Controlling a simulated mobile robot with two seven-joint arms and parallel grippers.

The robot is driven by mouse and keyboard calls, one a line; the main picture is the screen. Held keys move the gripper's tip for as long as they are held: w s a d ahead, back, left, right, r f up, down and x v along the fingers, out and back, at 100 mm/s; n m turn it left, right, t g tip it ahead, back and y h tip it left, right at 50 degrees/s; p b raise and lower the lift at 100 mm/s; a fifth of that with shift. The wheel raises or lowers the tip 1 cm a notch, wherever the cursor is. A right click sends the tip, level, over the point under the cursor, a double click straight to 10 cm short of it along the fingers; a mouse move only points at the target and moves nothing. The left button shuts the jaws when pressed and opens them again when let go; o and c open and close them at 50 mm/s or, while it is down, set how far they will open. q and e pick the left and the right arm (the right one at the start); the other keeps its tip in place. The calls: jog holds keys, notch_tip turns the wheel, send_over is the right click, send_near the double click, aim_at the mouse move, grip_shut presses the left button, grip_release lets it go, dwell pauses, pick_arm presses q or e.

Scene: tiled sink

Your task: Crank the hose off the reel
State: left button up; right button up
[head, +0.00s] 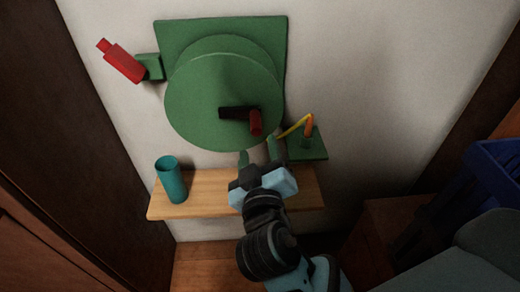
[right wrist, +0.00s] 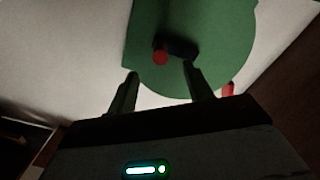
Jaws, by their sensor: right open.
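A green hose reel (head: 215,95) with a round front disc is mounted on the wall. Its crank has a dark arm (head: 234,112) and a red handle (head: 256,123) that sticks out from the disc. The right wrist view also shows the disc (right wrist: 220,40) and the red handle (right wrist: 160,57). A yellow-orange hose piece (head: 294,126) runs from near the disc to a green bracket at right. My right gripper (head: 258,156) is open and empty, just below the disc and the handle, not touching the handle. Its fingers (right wrist: 158,88) point up at the disc. My left gripper is not in view.
A wooden shelf (head: 213,205) below the reel carries a teal cup (head: 170,180) at its left end. A red nozzle-like piece (head: 123,63) sits on a green bracket at upper left. A green bracket (head: 310,150) stands at right. A blue crate (head: 497,170) is at far right.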

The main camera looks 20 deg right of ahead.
aim_at(255, 122)
jog(key=shift+w, duration=0.1)
jog(key=shift+w+d, duration=0.1)
jog(key=shift+w, duration=0.1)
jog(key=x, duration=0.6)
jog(key=shift+w+d+f, duration=0.1)
jog(key=shift+w, duration=0.25)
jog(key=shift+x, duration=1.55)
jog(key=c, duration=0.9)
jog(key=shift+c, duration=0.2)
